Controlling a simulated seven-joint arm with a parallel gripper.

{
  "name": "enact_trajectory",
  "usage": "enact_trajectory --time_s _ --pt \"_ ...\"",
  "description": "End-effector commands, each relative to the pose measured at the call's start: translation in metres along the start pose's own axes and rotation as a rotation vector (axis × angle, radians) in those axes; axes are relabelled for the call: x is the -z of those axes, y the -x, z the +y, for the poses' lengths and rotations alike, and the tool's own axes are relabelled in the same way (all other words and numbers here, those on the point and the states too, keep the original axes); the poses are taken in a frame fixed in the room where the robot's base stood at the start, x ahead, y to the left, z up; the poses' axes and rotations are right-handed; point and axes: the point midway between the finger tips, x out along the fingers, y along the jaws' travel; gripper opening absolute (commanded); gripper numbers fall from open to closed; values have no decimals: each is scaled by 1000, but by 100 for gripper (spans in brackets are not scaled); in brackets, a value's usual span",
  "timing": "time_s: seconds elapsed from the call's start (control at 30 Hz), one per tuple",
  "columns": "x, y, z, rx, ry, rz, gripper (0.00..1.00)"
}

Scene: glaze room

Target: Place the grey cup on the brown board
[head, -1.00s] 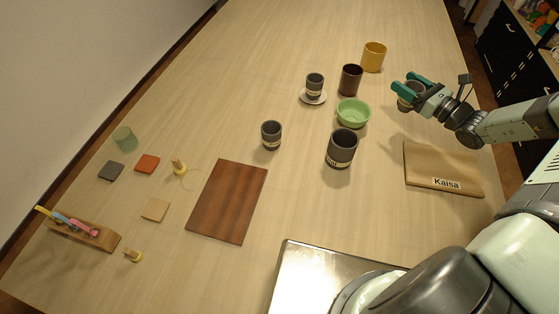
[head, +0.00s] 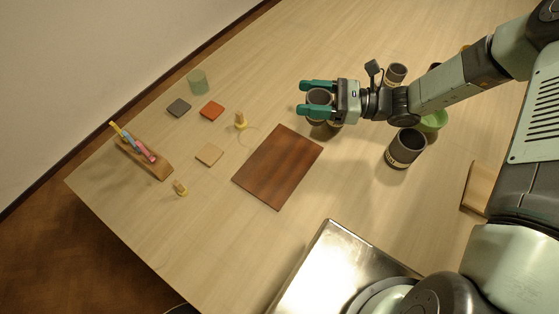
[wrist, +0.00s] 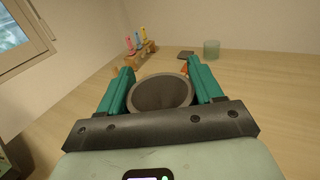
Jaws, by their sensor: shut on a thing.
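My gripper (head: 305,98) is shut on a grey cup (head: 319,96), with a finger on either side of it. The wrist view shows the round dark mouth of this cup (wrist: 162,93) between the teal fingers. The gripper and cup are above the table, up and to the right of the brown board (head: 278,168) in the head view. The brown board lies flat and bare. Another grey cup (head: 334,123) shows only in part, beneath the gripper and held cup. A larger grey cup (head: 404,148) stands to the right of the board.
A grey cup (head: 396,73) and a green bowl (head: 435,121) stand beyond, partly behind my arm. A metal tray (head: 322,268) lies at the front. Coasters, small wooden pegs, a green glass (head: 197,82) and a wooden holder (head: 146,160) with coloured clips are at left.

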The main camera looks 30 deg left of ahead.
Motion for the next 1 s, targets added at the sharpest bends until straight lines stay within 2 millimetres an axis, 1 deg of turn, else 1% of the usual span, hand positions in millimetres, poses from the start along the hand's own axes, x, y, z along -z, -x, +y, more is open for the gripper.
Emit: enact_trajectory --time_s 0.03,0.1,0.2,0.33,0.4,0.47,0.6,0.7,0.87,1.0 --pt "-2 -21 16 -69 -1 -2 30" --pt "-4 -41 36 -144 -1 -6 30" --pt "-7 -62 59 -229 -2 -11 30" --pt "-9 -76 77 -293 -2 -15 30" --pt "-4 -79 82 -308 -4 -17 30" --pt "5 -81 83 -313 -5 -18 30" --pt "32 -81 83 -313 -6 -18 30" --pt "46 -81 83 -312 -4 -17 30" --pt "57 -81 83 -311 -3 -17 30" --pt "76 -82 83 -312 -4 -18 30"
